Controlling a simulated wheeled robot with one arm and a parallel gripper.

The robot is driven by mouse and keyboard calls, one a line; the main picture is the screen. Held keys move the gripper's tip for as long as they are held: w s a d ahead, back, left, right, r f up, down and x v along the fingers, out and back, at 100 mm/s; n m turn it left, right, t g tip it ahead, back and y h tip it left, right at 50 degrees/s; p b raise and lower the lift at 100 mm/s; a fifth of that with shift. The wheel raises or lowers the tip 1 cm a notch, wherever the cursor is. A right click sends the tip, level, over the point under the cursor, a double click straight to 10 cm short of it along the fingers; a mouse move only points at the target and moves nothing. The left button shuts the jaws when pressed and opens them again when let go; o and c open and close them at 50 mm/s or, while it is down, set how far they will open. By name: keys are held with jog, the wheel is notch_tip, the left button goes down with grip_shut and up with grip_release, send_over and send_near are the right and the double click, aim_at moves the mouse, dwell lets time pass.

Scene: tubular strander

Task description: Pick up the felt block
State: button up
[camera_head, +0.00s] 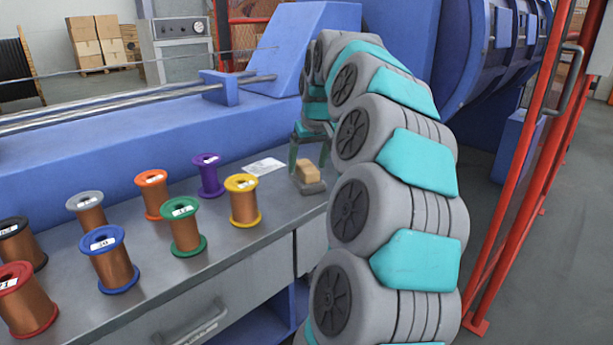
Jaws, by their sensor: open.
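The felt block (308,171) is a small tan block near the right end of the metal bench top. It rests on a small dark grey base (314,188). My gripper (309,158) is open and points down over the block, with one teal finger to its left and the other to its right. Both fingers look close to the block's upper part, but I cannot tell whether they touch it. My arm hides part of the area to the right.
Several copper wire spools stand on the bench (180,288) to the left; the yellow spool (243,200) is nearest the block. A white paper label (264,167) lies behind it. The blue machine (110,145) runs along the back. Red frame posts (515,200) stand at right.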

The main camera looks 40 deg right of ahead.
jog(key=shift+x, duration=0.8)
jog(key=shift+a, duration=0.1)
grip_shut()
